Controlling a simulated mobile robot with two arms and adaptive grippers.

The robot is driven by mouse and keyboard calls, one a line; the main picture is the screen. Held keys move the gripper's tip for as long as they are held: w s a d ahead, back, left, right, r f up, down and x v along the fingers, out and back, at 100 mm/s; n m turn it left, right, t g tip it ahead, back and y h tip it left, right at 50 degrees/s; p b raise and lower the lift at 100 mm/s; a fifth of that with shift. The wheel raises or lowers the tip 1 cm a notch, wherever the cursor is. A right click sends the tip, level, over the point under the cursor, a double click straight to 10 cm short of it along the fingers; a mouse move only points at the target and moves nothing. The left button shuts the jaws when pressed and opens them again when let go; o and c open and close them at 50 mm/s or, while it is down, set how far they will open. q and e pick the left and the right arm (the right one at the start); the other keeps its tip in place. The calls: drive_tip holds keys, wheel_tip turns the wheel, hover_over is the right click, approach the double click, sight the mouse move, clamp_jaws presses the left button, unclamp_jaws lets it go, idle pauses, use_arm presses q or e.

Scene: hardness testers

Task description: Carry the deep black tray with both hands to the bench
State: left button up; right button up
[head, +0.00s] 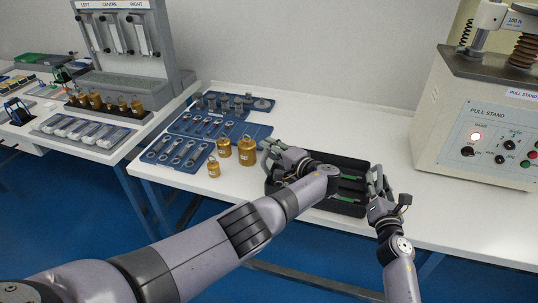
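The deep black tray (346,208) is on the white bench (440,222), right of the brass weights, with green-marked dark items (350,178) inside. My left gripper (268,154) is at the tray's left end, and its wrist and forearm cross over the tray and hide its left part. My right gripper (377,178) is at the tray's right end, with its fingers by the end wall. Whether the fingers of either gripper are closed on the walls cannot be made out. The tray looks level.
Brass weights (247,151) and blue trays (178,149) of metal parts stand left of the black tray. A pull stand (478,140) stands at the right. A second bench (118,151) at left holds a tester (126,45). Bench between tray and pull stand is clear.

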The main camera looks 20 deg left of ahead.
drive_tip(key=shift+o, duration=0.2)
drive_tip(key=shift+d+f, duration=0.1)
drive_tip(key=shift+d, duration=0.05)
use_arm(q)
drive_tip(key=v, duration=1.1)
drive_tip(key=shift+s+d, duration=0.1)
drive_tip(key=shift+d, duration=0.3)
use_arm(e)
drive_tip(key=shift+d, duration=0.1)
drive_tip(key=shift+s+d, duration=0.25)
drive_tip(key=shift+s, duration=0.15)
drive_tip(key=v, duration=1.1)
drive_tip(key=shift+a, duration=0.2)
